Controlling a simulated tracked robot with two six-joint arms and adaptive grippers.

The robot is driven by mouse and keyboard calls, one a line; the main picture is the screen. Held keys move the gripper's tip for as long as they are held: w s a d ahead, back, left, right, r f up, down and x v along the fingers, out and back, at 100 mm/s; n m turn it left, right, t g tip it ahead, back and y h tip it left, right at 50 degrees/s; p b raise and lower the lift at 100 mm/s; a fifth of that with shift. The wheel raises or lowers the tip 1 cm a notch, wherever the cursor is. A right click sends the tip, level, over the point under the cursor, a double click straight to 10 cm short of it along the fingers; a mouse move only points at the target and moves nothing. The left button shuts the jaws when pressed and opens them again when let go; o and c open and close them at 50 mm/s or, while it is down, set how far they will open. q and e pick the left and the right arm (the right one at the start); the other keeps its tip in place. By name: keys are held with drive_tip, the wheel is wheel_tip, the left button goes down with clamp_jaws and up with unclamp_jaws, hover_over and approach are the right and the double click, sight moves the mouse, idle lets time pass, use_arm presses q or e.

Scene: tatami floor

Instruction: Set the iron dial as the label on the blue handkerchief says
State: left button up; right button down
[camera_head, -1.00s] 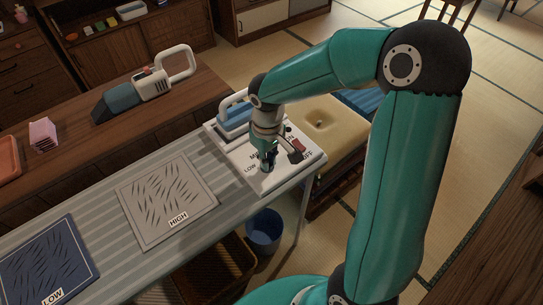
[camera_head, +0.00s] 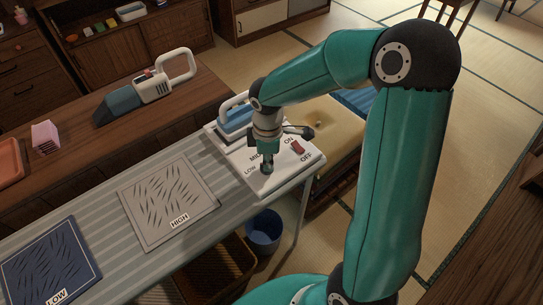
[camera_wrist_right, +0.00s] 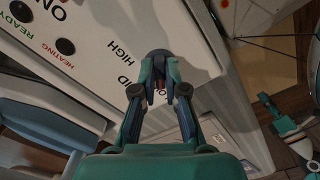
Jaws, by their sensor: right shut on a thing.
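The blue handkerchief (camera_head: 48,258) lies flat at the lower left of the head view; its label (camera_head: 57,297) reads LOW. A white panel (camera_head: 285,178) at the board's far right end carries the words LOW, MID and ON/OFF. My right gripper (camera_head: 267,168) points down at this panel, its fingers shut on the dark round dial (camera_wrist_right: 160,53). In the right wrist view the fingertips (camera_wrist_right: 159,92) are at the dial, near MID and HIGH. The dial's pointer is hidden, so its setting cannot be read.
A grey handkerchief (camera_head: 168,203) labelled HIGH lies on the striped board (camera_head: 105,205). The blue and white iron (camera_head: 236,117) stands behind the dial. A red switch (camera_head: 297,147) sits right of it. READY and HEATING lamps (camera_wrist_right: 65,46) look dark.

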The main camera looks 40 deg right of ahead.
drive_tip(key=shift+s+f+n, duration=0.1)
drive_tip(key=shift+s+n, duration=0.15)
drive_tip(key=shift+n, duration=0.25)
drive_tip(key=shift+d, duration=0.1)
drive_tip(key=c, duration=1.2)
unclamp_jaws()
drive_tip(key=shift+w, duration=0.1)
wheel_tip(320, 180, up, 12)
